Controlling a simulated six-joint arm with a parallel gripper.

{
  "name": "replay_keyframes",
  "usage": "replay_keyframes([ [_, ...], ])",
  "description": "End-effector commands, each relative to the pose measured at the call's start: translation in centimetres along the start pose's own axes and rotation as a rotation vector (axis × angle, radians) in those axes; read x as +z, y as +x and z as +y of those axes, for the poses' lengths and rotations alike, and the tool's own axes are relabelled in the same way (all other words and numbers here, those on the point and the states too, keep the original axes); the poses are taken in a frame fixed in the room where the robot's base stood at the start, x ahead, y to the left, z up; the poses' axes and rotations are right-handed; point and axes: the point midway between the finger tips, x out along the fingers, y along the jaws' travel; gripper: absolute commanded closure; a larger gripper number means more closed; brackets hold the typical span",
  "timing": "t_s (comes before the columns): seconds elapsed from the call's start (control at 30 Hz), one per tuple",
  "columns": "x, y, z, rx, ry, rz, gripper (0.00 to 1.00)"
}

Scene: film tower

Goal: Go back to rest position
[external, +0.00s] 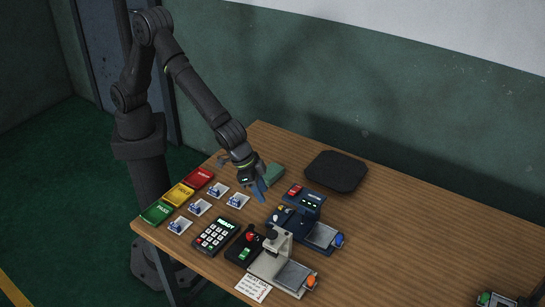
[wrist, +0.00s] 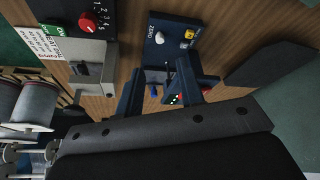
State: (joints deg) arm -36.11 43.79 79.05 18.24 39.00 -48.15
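My gripper (external: 259,190) hangs above the wooden table, pointing down, just left of the dark blue machine (external: 300,205). In the wrist view, the two dark blue fingers of my gripper (wrist: 160,70) stand apart with a gap between them. I see nothing held in that gap; part of the blue machine (wrist: 172,28) shows beyond it. My arm is bent out from its column, reaching over the table.
Red, yellow and green trays (external: 180,194) line the left edge, beside several small white-and-blue pieces (external: 198,207). A keypad (external: 216,236), a grey machine (external: 285,272) and a black pad (external: 336,171) also stand on the table. The table's right part is mostly clear.

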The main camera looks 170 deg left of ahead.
Motion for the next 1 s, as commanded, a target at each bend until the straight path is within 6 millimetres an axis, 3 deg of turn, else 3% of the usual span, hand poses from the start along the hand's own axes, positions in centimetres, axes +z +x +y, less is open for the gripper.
replay_keyframes([
  [0.4, -0.1, -8.2, 0.0, 0.003, -0.001, 0.003, 0.65],
  [0.5, 0.1, -5.3, -0.1, -0.004, 0.000, -0.004, 0.65],
  [1.0, 0.0, 4.1, -0.1, -0.002, 0.000, -0.002, 0.65],
])
